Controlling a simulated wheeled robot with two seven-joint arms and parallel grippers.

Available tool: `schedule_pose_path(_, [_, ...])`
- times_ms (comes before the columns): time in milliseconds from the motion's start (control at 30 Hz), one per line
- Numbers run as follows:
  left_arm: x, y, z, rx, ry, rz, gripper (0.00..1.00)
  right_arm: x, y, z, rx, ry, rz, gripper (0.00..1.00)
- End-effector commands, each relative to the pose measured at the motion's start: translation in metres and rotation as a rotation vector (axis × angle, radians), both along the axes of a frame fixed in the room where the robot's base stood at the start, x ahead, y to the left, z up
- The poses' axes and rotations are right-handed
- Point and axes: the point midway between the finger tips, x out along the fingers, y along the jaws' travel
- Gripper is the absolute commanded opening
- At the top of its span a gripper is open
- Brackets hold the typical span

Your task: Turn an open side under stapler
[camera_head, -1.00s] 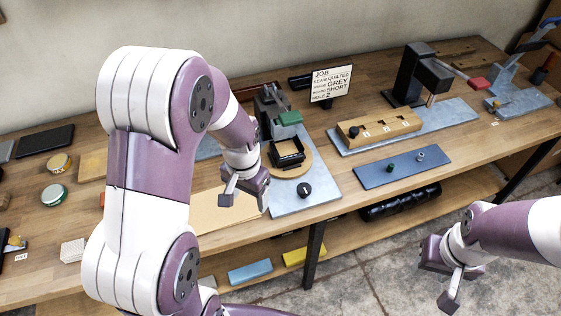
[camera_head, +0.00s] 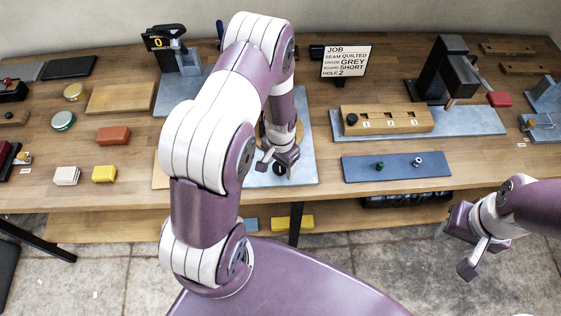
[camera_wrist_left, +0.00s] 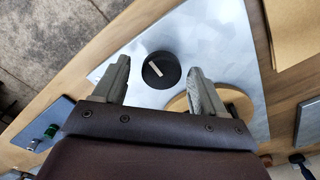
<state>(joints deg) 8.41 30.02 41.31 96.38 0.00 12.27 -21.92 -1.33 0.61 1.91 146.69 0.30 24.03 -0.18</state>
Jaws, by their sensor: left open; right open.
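My left gripper (camera_head: 270,162) is open and low over the grey plate (camera_head: 306,168) of the stapler station. In the left wrist view its two fingers stand apart on either side of a black round knob (camera_wrist_left: 160,70) with a white mark, not closed on it. In the head view my left arm hides the stapler and most of the turntable. My right gripper (camera_head: 455,250) is open and empty in front of the bench.
A job card (camera_head: 346,61) reads quilted, grey, short, hole 2. A wooden block with numbered holes (camera_head: 388,119) and a blue mat (camera_head: 396,167) lie to the right. Coloured blocks, including a red one (camera_head: 113,136), lie left. A lower shelf runs under the bench.

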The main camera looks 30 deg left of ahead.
Motion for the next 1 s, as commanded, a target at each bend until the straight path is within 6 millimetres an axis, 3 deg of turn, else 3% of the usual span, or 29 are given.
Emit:
schedule_pose_path(67, [0.0, 0.0, 0.0001, 0.0, 0.0, 0.0, 0.71, 0.0001, 0.0, -0.0001, 0.0, 0.0, 0.0, 0.43])
schedule_pose_path(233, [-0.0002, 0.0, 0.0004, 0.0, 0.001, 0.0, 0.16, 0.0001, 0.0, -0.0001, 0.0, 0.0, 0.0, 0.43])
schedule_pose_path(667, [-0.0012, 0.0001, 0.0005, 0.0, 0.004, 0.064, 0.16, 0.0001, 0.0, -0.0002, 0.0, 0.0, 0.0, 0.43])
schedule_pose_path(1000, [-0.0019, -0.0001, 0.0003, 0.001, 0.005, 0.328, 0.16, 0.0001, 0.0, -0.0012, 0.0, 0.0, 0.0, 0.43])
